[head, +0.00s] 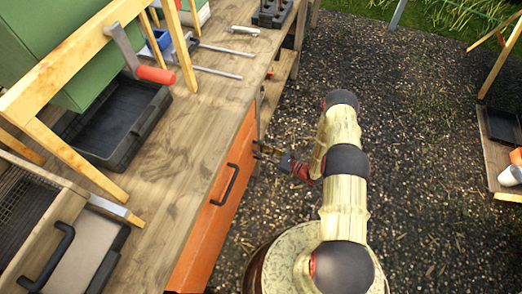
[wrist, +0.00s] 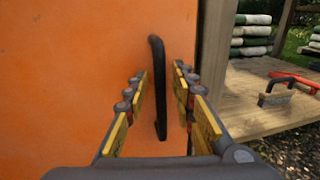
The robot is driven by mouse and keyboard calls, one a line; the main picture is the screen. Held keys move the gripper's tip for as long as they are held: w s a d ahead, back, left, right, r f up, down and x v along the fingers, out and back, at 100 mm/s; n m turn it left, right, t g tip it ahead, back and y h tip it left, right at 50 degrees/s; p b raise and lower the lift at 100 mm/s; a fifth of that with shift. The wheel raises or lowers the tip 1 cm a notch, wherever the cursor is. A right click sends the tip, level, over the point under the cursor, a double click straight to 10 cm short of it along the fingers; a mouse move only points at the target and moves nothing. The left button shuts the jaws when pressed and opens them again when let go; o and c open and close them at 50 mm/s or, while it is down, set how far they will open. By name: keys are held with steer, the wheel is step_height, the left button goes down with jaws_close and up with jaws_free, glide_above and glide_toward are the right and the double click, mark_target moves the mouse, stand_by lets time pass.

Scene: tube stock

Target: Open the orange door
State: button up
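The orange door (head: 211,226) is on the front of the wooden bench and looks closed. It also fills the left of the wrist view (wrist: 65,80). Its black bar handle (head: 224,184) stands out from the door face. In the wrist view the handle (wrist: 157,90) runs upright and appears between my two fingers. My gripper (head: 258,150) is open and points at the door near its far end. I cannot tell whether the fingers touch the handle; they hold nothing that I can see.
The bench top (head: 200,135) carries a black tray (head: 115,130), a green box (head: 60,50) and metal rods. A wooden shelf (wrist: 260,90) with stacked bags lies right of the door in the wrist view. Gravel ground (head: 430,180) right of my arm is open.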

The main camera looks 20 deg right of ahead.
steer(key=c, duration=0.3)
jaws_close()
stand_by(0.6)
